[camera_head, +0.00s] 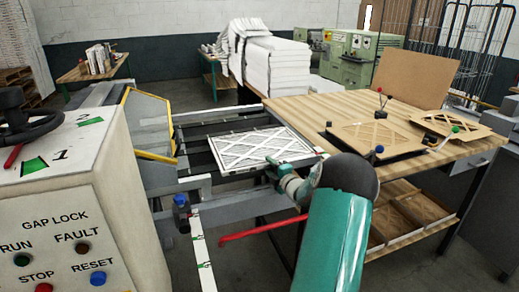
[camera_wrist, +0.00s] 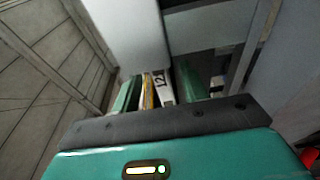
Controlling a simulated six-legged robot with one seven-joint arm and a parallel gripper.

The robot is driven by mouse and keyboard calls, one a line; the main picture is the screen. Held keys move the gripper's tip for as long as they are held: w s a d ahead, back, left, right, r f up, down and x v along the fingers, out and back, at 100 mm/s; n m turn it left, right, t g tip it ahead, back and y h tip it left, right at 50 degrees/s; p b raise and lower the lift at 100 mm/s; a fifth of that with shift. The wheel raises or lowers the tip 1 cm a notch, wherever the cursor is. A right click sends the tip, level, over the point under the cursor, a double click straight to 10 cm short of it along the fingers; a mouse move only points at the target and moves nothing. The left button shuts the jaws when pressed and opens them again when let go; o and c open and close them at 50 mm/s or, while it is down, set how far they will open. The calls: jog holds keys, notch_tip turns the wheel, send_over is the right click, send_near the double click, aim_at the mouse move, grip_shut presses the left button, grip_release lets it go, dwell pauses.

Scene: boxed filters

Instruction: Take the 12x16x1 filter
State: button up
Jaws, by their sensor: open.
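A white-framed filter (camera_head: 240,148) with a diamond lattice face lies flat on the machine's rails in the head view. My gripper (camera_head: 273,169) is at its near right edge. In the wrist view, the open green fingers of my gripper (camera_wrist: 157,88) have a narrow edge between them, white and yellowish, printed with "12" (camera_wrist: 159,84). The rest of that print is hidden, so the full size cannot be read. I cannot tell whether either finger touches the edge.
A wooden table (camera_head: 290,108) on the right holds brown lattice filters (camera_head: 375,137) and an upright cardboard sheet (camera_head: 415,78). A red bar (camera_head: 262,229) sticks out below my arm. A control box (camera_head: 60,200) with buttons stands at the left.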

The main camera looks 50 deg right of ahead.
jog(key=shift+x, duration=1.4)
grip_shut()
